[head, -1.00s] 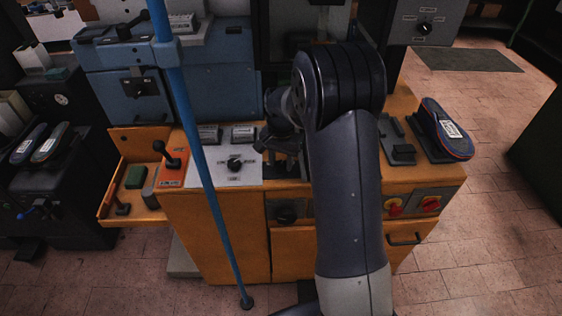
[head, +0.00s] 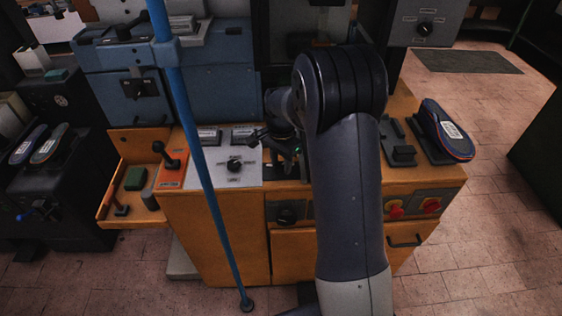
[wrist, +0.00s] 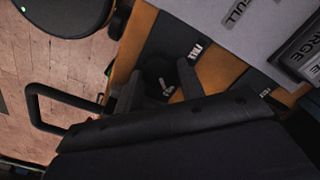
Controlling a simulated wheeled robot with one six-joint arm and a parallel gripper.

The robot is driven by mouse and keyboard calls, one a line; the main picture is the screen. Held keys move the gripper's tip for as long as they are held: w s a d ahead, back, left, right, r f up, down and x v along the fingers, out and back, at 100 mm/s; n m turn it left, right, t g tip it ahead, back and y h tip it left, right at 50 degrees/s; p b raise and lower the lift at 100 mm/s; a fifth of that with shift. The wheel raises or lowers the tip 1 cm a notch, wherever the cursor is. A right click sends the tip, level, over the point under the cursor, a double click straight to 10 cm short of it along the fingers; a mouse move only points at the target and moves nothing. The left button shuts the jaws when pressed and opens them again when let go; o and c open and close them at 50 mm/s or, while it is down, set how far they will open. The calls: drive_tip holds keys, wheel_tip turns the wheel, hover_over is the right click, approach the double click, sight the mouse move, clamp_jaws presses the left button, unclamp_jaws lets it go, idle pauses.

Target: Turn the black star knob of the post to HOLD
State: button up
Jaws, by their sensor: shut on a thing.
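The black star knob (wrist: 158,70) shows in the wrist view, with a pale mark on it, on a black plate set on the orange top. My gripper (wrist: 160,88) is shut on the knob, one dark finger on each side. Small white labels lie on the plate, one at the upper right (wrist: 197,50) and one further right (wrist: 265,93). I cannot read them surely or tell which the knob points at. In the head view my gripper (head: 284,150) is at the orange cabinet's top, right of the white panel; it and my arm hide the knob.
A blue rod (head: 205,185) slants across in front. An insole (head: 446,130) stands at the right. The drawer handle (head: 405,240) juts from the front.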

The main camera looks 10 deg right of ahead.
sight(281, 165)
drive_tip(key=o, duration=1)
wheel_tip(281, 165, up, 11)
drive_tip(key=shift+f, duration=0.15)
idle(0.4)
wheel_tip(281, 165, down, 11)
drive_tip(key=shift+r, duration=0.1)
idle(0.5)
drive_tip(key=shift+r, duration=0.1)
